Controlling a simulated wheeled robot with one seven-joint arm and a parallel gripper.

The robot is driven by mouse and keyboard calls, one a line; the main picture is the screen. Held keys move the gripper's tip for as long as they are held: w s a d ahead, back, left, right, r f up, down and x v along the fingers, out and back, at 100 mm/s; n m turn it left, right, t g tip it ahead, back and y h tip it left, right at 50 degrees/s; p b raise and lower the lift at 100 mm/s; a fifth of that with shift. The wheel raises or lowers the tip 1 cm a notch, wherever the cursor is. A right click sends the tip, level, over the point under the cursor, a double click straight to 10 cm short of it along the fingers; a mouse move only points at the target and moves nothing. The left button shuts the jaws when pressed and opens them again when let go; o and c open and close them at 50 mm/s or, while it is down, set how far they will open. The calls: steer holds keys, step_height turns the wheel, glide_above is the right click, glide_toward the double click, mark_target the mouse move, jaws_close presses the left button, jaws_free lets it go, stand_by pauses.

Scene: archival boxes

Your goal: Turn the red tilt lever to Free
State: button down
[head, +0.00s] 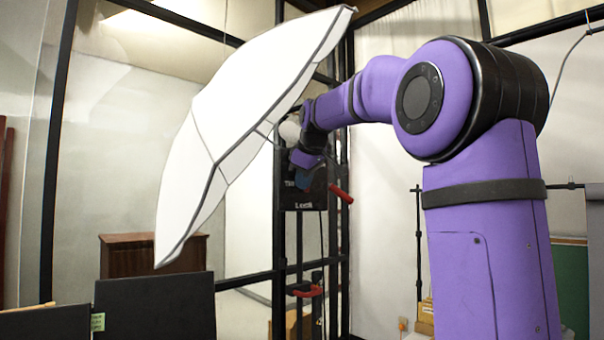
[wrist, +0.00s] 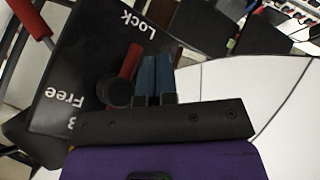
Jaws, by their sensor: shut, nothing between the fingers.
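The red tilt lever (wrist: 130,62) sits on a black panel (wrist: 75,60) in the wrist view. Its round dark hub is at its lower end, and the lever points towards the word Lock. The word Free is on the panel to the left of the hub. My gripper (wrist: 155,62) is shut and empty, its blue fingers just right of the lever; I cannot tell whether they touch it. In the head view my gripper (head: 304,178) is in front of the black panel (head: 306,200), and I cannot make out the tilt lever there.
A large white umbrella (head: 235,110) hangs left of my arm and also fills the wrist view's right side (wrist: 255,85). Another red handle (head: 341,193) sticks out right of the panel. A black metal frame (head: 280,250) stands below it.

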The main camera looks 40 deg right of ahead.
steer(key=shift+w+d, duration=0.4)
steer(key=shift+d, duration=0.15)
steer(key=shift+s+d+f+n+g+h, duration=0.15)
steer(key=shift+n+g+h, duration=0.25)
steer(key=shift+h, duration=0.5)
steer(key=n+g+h, duration=0.1)
steer(key=h, duration=0.2)
steer(key=d+n+g+h, duration=0.1)
steer(key=n+h, duration=0.1)
steer(key=h, duration=0.2)
steer(key=s+d+r+n+h, duration=0.1)
steer(key=n+h, duration=0.1)
steer(key=h, duration=0.1)
steer(key=shift+d+g+h, duration=0.25)
steer(key=shift+g+h, duration=0.05)
steer(key=shift+g, duration=0.1)
steer(key=shift+r, duration=0.1)
stand_by(0.5)
steer(key=v, duration=0.7)
steer(key=shift+a, duration=0.2)
